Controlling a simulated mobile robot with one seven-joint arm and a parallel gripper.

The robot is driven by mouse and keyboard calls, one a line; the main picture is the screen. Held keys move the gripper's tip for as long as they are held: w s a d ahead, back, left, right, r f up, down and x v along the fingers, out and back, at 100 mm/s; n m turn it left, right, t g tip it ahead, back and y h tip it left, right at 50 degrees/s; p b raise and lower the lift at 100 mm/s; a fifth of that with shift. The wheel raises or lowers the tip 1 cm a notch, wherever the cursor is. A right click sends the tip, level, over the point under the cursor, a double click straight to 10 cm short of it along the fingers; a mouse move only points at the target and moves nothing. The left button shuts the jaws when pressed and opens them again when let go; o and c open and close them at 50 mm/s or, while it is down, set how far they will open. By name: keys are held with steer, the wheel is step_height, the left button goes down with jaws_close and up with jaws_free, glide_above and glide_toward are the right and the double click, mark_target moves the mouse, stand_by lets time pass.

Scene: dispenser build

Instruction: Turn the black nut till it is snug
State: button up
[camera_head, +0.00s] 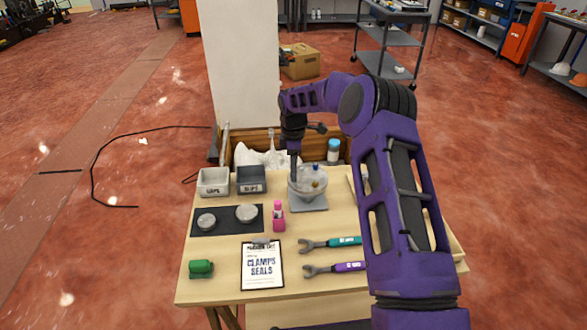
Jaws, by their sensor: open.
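My gripper (294,172) points down from my purple arm over the left side of a pale round bowl-like unit (308,192) at the middle back of the table. Its jaws are open, though their gap is too small to see clearly. The unit stands on a grey square plate (310,207) and has a blue part (316,168) and a brass-coloured part (315,184) on it. I cannot make out the black nut; it is too small or hidden by the gripper. Whether the jaws surround or touch anything is not clear.
On the wooden table (215,291) lie a teal wrench (332,243), a purple wrench (335,268), a clipboard (262,265) and a green object (201,268). A pink bottle (279,216), two bins and a dark mat (227,229) with discs stand left. My arm hides the right side.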

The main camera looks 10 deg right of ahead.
step_height(320, 180, up, 18)
steer(key=p, duration=0.1)
steer(key=shift+f, duration=0.25)
steer(key=shift+a, duration=0.1)
